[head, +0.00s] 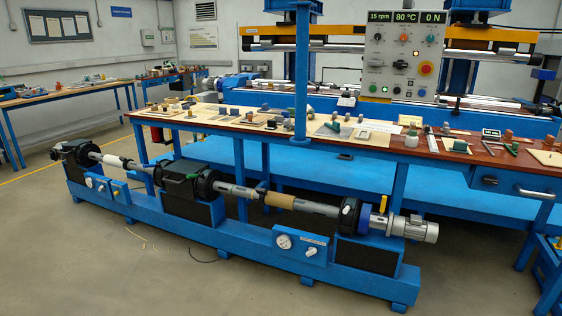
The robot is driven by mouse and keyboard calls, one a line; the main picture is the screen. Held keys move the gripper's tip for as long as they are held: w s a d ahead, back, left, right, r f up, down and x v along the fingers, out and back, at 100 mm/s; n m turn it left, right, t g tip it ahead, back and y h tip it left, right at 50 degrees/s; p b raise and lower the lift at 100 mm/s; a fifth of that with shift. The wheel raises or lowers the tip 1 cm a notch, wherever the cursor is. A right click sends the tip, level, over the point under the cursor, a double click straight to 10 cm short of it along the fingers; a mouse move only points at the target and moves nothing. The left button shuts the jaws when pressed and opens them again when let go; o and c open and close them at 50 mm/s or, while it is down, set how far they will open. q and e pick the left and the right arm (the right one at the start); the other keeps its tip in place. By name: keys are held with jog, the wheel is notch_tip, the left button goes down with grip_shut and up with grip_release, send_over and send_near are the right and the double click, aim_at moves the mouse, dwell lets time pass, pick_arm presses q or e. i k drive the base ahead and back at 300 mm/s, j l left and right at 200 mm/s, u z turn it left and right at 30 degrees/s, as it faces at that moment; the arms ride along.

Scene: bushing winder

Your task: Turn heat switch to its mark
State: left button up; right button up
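A grey control panel (399,76) stands upright behind the bench, right of the blue post. Its displays (406,17) read 15 rpm, 80 °C and 0 N. Small coloured knobs sit below the displays, with a dark round control (400,65) under them and a red button on yellow (426,69) at the right. A row of small buttons runs along the bottom. The labels and marks are too small to read, so I cannot tell which control is the heat switch or where it points. Neither of my grippers is in view.
A long bench (350,138) with many small parts lies before the panel. A low blue machine (230,243) with a shaft and grey motor (412,228) stands in front of it. A blue post (301,80) rises left of the panel.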

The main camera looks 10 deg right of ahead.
aim_at(399, 64)
jog(key=i+l+z, duration=0.1)
jog(key=i+z, duration=0.4)
jog(key=z, duration=0.2)
jog(key=i+z, duration=0.35)
jog(key=i+j, duration=0.2)
jog(key=i, duration=0.2)
